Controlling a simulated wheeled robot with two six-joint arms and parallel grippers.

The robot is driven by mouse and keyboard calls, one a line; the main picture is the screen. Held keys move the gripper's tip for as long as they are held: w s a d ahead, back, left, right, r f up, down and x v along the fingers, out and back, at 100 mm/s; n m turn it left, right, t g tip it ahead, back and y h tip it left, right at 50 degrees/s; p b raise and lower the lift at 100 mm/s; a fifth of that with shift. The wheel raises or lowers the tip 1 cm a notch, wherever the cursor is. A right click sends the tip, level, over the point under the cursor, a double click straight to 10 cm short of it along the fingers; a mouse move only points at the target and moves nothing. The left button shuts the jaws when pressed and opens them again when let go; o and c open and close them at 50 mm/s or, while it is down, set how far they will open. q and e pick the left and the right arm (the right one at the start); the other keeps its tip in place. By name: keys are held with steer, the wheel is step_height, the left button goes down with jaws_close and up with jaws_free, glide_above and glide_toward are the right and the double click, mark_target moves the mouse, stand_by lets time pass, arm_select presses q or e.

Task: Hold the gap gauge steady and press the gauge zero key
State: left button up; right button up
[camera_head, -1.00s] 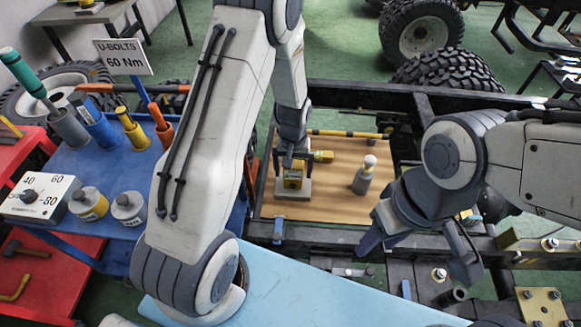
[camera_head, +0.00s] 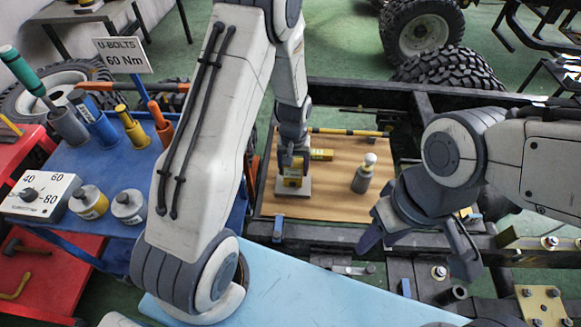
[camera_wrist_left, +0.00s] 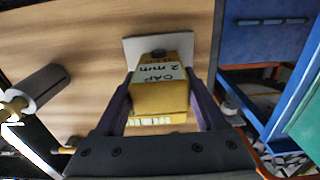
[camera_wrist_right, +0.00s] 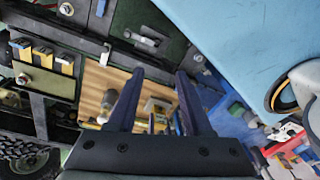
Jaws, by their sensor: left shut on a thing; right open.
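The yellow gap gauge (camera_head: 293,177) stands on a pale base plate on the wooden board. In the left wrist view the gauge (camera_wrist_left: 160,92) carries a white label reading "GAP 2 mm" and sits between both fingers. My left gripper (camera_head: 292,160) reaches down from above and is shut on the gauge. A small dark round knob shows at the far end of the gauge in the left wrist view; I cannot tell if it is the zero key. My right gripper (camera_head: 418,246) is open and empty, to the right of the board near the frame rail. Its fingers (camera_wrist_right: 158,100) point towards the board.
A grey bottle with a pale cap (camera_head: 363,174) stands on the wooden board (camera_head: 325,206) right of the gauge. A yellow-black bar lies at the board's back. Dark chassis rails surround the board. A blue cart (camera_head: 113,170) with tools stands left; a light blue panel (camera_head: 300,290) lies in front.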

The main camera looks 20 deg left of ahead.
jaws_close()
stand_by(1.4)
